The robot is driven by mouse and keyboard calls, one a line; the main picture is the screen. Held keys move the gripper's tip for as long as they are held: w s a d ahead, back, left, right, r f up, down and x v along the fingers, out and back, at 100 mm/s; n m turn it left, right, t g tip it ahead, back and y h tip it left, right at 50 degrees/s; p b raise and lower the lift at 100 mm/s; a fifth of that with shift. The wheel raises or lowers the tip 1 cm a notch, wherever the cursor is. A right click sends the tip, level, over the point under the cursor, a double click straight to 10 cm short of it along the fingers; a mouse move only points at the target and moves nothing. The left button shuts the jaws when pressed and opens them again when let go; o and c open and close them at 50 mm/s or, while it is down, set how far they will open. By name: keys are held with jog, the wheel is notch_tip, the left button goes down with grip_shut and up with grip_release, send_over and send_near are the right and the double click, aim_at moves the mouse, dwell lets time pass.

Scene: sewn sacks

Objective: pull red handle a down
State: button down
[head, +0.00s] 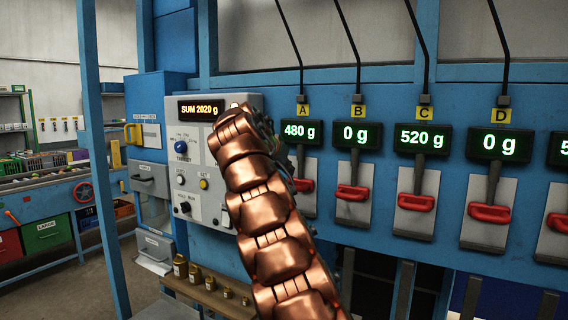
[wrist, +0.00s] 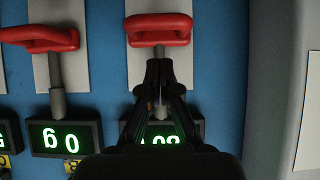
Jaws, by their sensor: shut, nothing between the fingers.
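Red handle A (head: 304,185) hangs under the "480 g" display marked A in the head view, its left part hidden by my arm. In the wrist view, which is upside down, the same red handle (wrist: 158,29) lies just past my fingertips. My gripper (wrist: 158,66) is shut and empty. Its tips overlap the handle's grey stem in the picture, between the red grip and the display; I cannot tell whether they touch. In the head view my copper arm hides the gripper.
Red handle B (head: 353,192) stands beside A under a "0 g" display; it also shows in the wrist view (wrist: 40,38). Handles C (head: 416,202) and D (head: 490,213) follow to the right. A grey control box (head: 190,150) reading "SUM 2020 g" is at left, with brass weights (head: 195,274) below it.

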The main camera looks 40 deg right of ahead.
aim_at(289, 178)
jog(key=shift+d+f, duration=0.15)
jog(key=shift+f, duration=0.6)
jog(key=shift+d+f, duration=0.1)
jog(key=shift+f, duration=0.6)
jog(key=shift+f, duration=0.1)
